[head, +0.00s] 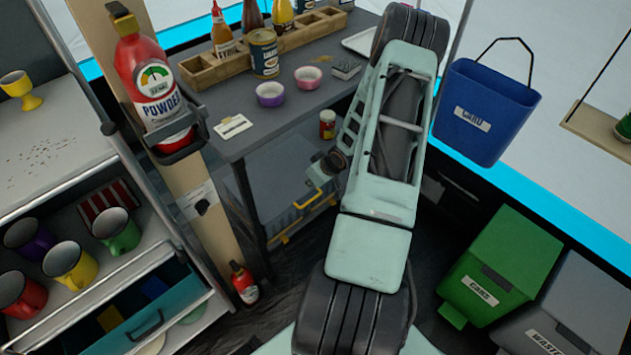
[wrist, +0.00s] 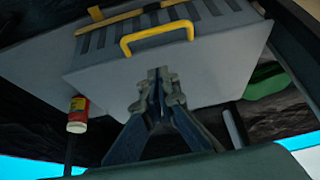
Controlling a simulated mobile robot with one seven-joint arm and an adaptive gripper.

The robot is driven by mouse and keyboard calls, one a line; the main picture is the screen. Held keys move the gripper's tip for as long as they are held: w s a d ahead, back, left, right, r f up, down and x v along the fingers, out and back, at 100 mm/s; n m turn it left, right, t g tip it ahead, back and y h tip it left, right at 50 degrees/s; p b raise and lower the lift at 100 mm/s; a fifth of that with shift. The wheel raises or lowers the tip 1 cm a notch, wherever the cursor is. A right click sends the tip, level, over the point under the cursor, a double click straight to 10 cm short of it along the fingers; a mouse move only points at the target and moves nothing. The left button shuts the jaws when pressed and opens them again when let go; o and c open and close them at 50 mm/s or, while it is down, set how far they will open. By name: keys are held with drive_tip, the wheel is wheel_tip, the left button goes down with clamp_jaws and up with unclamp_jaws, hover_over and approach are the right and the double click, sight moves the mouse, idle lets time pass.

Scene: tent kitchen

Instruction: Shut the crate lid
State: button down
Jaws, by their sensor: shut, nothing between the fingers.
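The crate (head: 285,200) is a blue-grey box with yellow fittings, standing under the dark table. My arm and the table hide part of it. In the wrist view the crate (wrist: 205,65) fills the upper middle, with a yellow handle (wrist: 158,42) and dark ribs. I cannot tell surely which panel is the lid or how far it stands open. My gripper (head: 322,170) is beside the crate's right part in the head view. In the wrist view my gripper (wrist: 159,76) is shut and empty, its tips in front of the handle panel; contact is unclear.
The table (head: 225,145) carries bowls, a can and a wooden bottle rack (head: 265,45). A post with a red powder extinguisher (head: 150,80) stands left. A small red bottle (head: 243,283) stands near its foot. Blue (head: 487,110) and green (head: 500,265) bins are at right.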

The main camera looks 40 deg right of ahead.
sight(313, 190)
drive_tip(key=shift+s+f+b, duration=0.2)
drive_tip(key=shift+s+f, duration=0.1)
drive_tip(key=shift+f, duration=0.5)
drive_tip(key=shift+s+f+b, duration=0.2)
drive_tip(key=shift+s+f, duration=0.1)
drive_tip(key=shift+f, duration=0.45)
drive_tip(key=f, duration=0.1)
drive_tip(key=f+b, duration=0.1)
drive_tip(key=shift+s+f, duration=0.25)
drive_tip(key=shift+f, duration=0.15)
